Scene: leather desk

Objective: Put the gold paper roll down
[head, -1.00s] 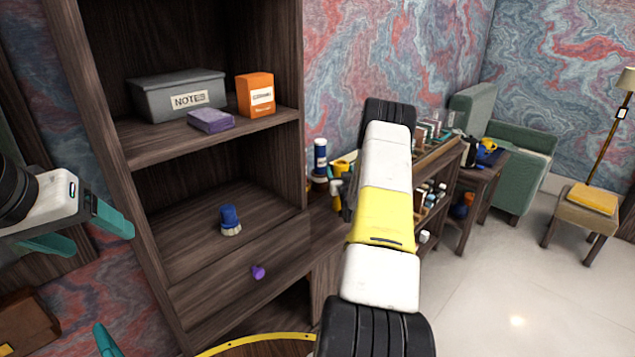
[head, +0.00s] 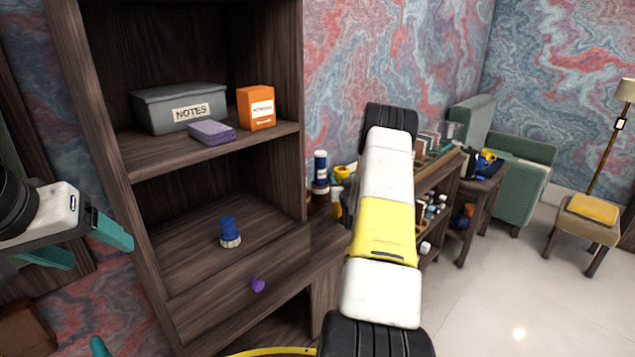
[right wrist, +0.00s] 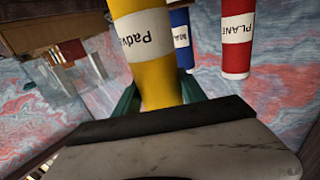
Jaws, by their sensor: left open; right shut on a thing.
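The gold paper roll (right wrist: 158,72) is a yellow cylinder with a white printed label. It shows in the right wrist view, between the teal fingers of my right gripper (right wrist: 160,95), which is shut on it. The roll's upper end is cut off by the picture edge, and I cannot tell whether it touches a support. In the head view my right arm crosses the middle, and the roll is not clearly visible there. My left gripper (head: 80,245) is open and empty at the left edge, in front of the wooden shelf unit.
A blue roll (right wrist: 181,40) and a red roll (right wrist: 238,45) are close to the gold roll's right. The dark shelf unit (head: 165,185) holds a grey notes box (head: 180,108), purple block (head: 211,131), orange box (head: 256,108) and blue-topped brush (head: 229,230). Open floor lies at right.

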